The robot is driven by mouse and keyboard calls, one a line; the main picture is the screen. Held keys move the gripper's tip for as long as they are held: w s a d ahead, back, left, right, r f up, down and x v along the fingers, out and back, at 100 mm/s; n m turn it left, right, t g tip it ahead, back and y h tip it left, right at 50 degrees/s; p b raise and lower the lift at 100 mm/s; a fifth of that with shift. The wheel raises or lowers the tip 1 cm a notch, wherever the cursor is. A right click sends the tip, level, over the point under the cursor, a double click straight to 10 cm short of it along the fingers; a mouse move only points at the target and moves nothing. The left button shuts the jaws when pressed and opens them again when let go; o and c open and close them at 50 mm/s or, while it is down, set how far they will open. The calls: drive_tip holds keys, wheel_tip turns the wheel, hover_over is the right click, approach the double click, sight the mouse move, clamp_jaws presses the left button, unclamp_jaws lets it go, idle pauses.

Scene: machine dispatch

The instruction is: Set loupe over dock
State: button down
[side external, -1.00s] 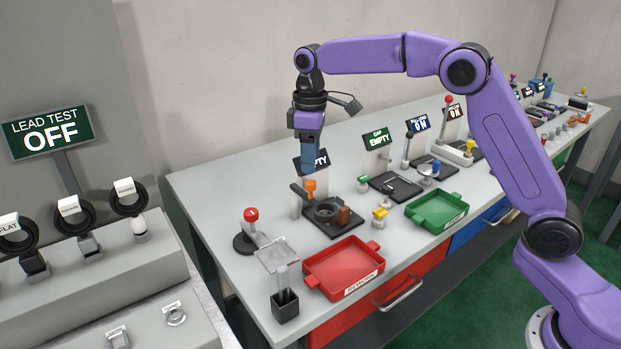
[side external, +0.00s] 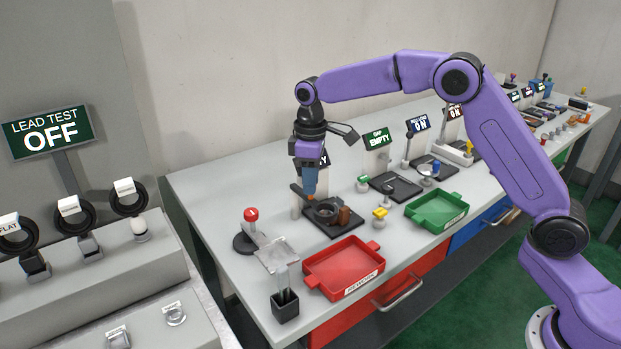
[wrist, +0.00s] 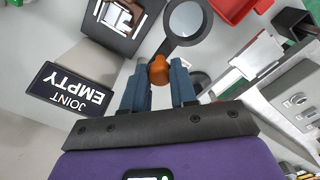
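The loupe is a grey-rimmed round lens (wrist: 187,20) on a short arm with an orange knob (wrist: 158,70). In the side external view my gripper (side external: 310,194) hides most of the knob. The dock appears to be the dark base plate (side external: 331,230) with a round ring on it. In the wrist view the plate (wrist: 112,38) is at the upper left. The lens is beside the plate's opening, not over it.
A "JOINT EMPTY" sign (wrist: 70,90) stands close to my gripper. A brown knob (side external: 344,215) is on the dock plate. A red tray (side external: 345,267) is in front, a red-knobbed lever (side external: 251,216) to the left, and a green tray (side external: 437,209) to the right.

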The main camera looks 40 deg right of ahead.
drive_tip(key=shift+d, duration=0.1)
drive_tip(key=shift+w+d+r+n, duration=0.1)
drive_tip(key=shift+w+d+n, duration=0.25)
drive_tip(key=shift+d+n, duration=0.85)
drive_tip(key=shift+w+d+f+n, duration=0.1)
drive_tip(key=shift+w+d+n, duration=0.3)
drive_tip(key=shift+n, duration=1.45)
drive_tip(key=shift+w+d+r+n, duration=0.1)
drive_tip(key=shift+w+d+n, duration=0.25)
drive_tip(key=shift+d+n, duration=0.85)
drive_tip(key=shift+a+n, duration=0.35)
drive_tip(key=shift+n, duration=0.1)
drive_tip(key=c, duration=0.9)
unclamp_jaws()
wheel_tip(320, 180, up, 17)
drive_tip(key=shift+r, duration=0.2)
